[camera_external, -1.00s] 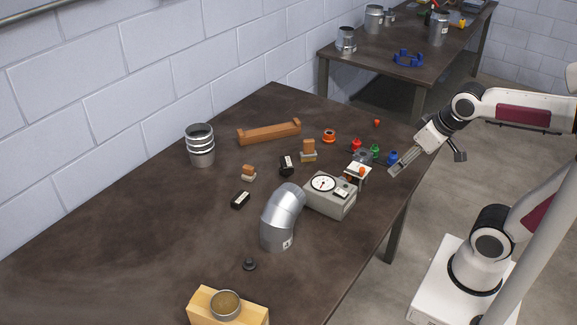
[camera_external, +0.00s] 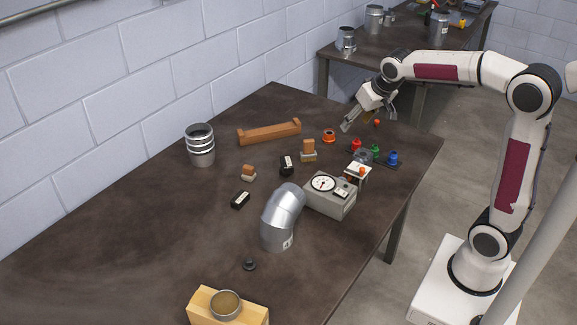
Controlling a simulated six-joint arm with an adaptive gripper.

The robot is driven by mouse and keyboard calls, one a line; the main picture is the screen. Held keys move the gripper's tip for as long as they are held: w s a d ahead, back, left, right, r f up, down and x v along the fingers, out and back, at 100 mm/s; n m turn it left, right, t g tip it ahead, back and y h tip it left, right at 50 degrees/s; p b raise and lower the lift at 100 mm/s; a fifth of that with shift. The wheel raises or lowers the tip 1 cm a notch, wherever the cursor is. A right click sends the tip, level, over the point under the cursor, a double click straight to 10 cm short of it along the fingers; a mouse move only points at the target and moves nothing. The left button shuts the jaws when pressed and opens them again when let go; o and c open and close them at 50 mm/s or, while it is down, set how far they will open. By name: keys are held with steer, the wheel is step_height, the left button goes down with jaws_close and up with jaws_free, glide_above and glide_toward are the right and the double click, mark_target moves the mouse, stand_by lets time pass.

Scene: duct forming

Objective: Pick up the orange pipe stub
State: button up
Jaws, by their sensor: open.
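A short orange ring-shaped piece (camera_external: 329,136), which looks like the orange pipe stub, stands on the dark table near its far right part. My gripper (camera_external: 368,123) is open and empty, with its fingers spread and pointing down. It is above the far right part of the table, to the right of the orange piece and apart from it. A small orange-red object (camera_external: 377,123) shows between the fingers; I cannot tell how far below them it is.
A wooden channel (camera_external: 269,132) lies left of the orange piece. A small wooden block (camera_external: 308,148) stands in front. Red, green and blue pieces (camera_external: 375,151) stand near the right edge. A gauge box (camera_external: 330,195) and silver elbow duct (camera_external: 282,215) stand nearer.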

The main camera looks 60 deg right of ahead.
steer(key=w+d+f+m+h, duration=0.1)
steer(key=w+d+f, duration=0.3)
steer(key=w+d, duration=0.2)
steer(key=w+d+f+m, duration=0.1)
steer(key=w+d+f, duration=0.35)
steer(key=w, duration=0.25)
steer(key=m+g+h, duration=0.1)
steer(key=m, duration=0.2)
glide_toward(329, 133)
steer(key=d+f, duration=0.1)
steer(key=f, duration=0.1)
steer(key=shift+w+d, duration=0.15)
steer(key=shift+w, duration=0.15)
steer(key=shift+x, duration=1.25)
steer(key=shift+w+f, duration=0.1)
steer(key=shift+x, duration=2.55)
steer(key=c, duration=1.2)
